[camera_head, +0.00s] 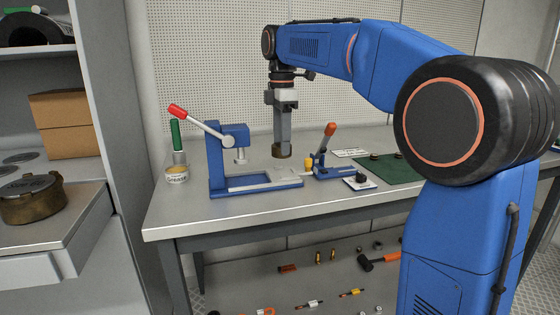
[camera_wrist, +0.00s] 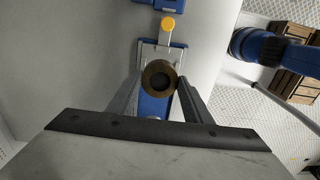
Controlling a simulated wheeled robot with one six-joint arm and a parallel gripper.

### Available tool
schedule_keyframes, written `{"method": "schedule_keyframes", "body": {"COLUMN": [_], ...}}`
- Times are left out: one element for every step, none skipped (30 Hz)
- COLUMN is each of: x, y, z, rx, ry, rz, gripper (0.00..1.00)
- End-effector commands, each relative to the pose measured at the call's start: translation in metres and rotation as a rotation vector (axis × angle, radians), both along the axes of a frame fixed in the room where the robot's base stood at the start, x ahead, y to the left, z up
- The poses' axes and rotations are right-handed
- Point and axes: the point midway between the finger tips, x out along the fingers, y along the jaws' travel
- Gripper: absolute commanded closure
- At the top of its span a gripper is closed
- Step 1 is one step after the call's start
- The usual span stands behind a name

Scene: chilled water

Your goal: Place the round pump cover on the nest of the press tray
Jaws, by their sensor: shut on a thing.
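My gripper (camera_head: 282,143) points straight down over the right part of the blue hand press's base and is shut on the round pump cover (camera_head: 281,152), a brown disc. In the wrist view the cover (camera_wrist: 148,83) looks like a brown ring with a dark centre, between the two fingers (camera_wrist: 159,88). The grey press tray (camera_head: 289,174) lies below it at the right end of the press base; the cover appears above the tray, with a gap. The tray's pale frame (camera_wrist: 147,48) shows behind the cover in the wrist view. The nest cannot be made out clearly.
The press (camera_head: 216,160) has a raised red-knobbed lever left of my gripper. A clamp (camera_head: 328,139) with an orange handle stands close on the right. A green mat (camera_head: 400,174) lies farther right, and a tin (camera_head: 177,174) at the left. The front bench strip is clear.

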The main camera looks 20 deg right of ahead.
Motion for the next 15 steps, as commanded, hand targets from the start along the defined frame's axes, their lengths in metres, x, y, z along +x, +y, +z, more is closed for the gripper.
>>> {"method": "schedule_keyframes", "body": {"x": [-0.001,-0.001,-0.001,0.000,0.000,0.000,0.000,0.000,-0.001,-0.001,-0.001,-0.001,-0.001,-0.001,-0.001], "y": [0.000,0.000,0.000,0.000,0.000,0.000,0.000,0.000,0.000,0.000,0.000,0.000,0.000,0.000,0.000], "z": [-0.005,-0.007,-0.009,-0.010,-0.012,-0.014,-0.016,-0.019,-0.023,-0.026,-0.030,-0.036,-0.040,-0.044,-0.049], "rx": [0.000,0.000,0.000,0.000,0.000,0.000,0.000,0.000,0.000,0.000,0.000,0.000,0.000,0.000,0.000], "ry": [-0.001,-0.001,-0.001,-0.001,-0.002,-0.002,-0.002,-0.001,0.000,0.000,0.000,0.000,0.000,0.000,-0.001], "rz": [0.000,0.000,0.000,0.000,0.000,0.000,0.000,0.000,0.000,0.000,0.000,0.000,0.000,0.000,0.000], "gripper": [0.91,0.91,0.91,0.91,0.91,0.91,0.91,0.91,0.91,0.91,0.91,0.91,0.91,0.91,0.91]}}
